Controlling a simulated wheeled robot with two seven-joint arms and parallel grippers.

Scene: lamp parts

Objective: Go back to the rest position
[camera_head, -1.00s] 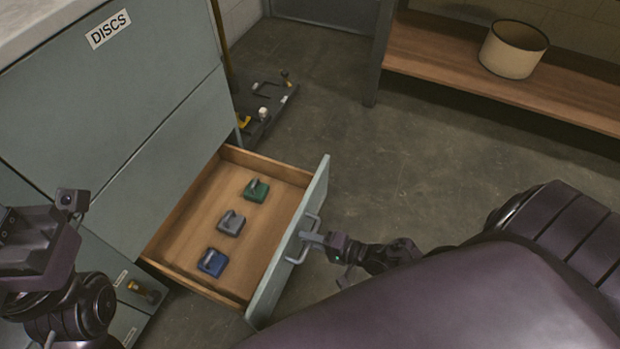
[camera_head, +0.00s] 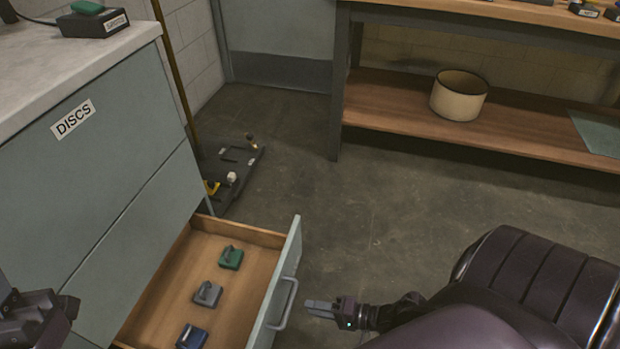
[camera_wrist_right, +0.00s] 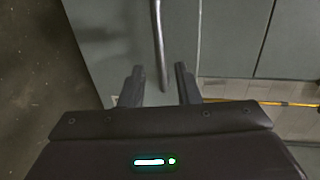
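My right gripper (camera_head: 318,309) is just right of the handle (camera_head: 287,303) of an open drawer and apart from it in the head view. In the right wrist view its two fingers (camera_wrist_right: 160,85) are spread with nothing between them, and the handle bar (camera_wrist_right: 158,45) shows beyond.
The cabinet (camera_head: 120,190) with the DISCS label stands at left, its counter (camera_head: 60,75) above. A dark floor base (camera_head: 240,165) lies behind the drawer. A wooden shelf (camera_head: 400,115) at the back holds a cream drum-shaped container (camera_head: 458,100). The floor between is clear.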

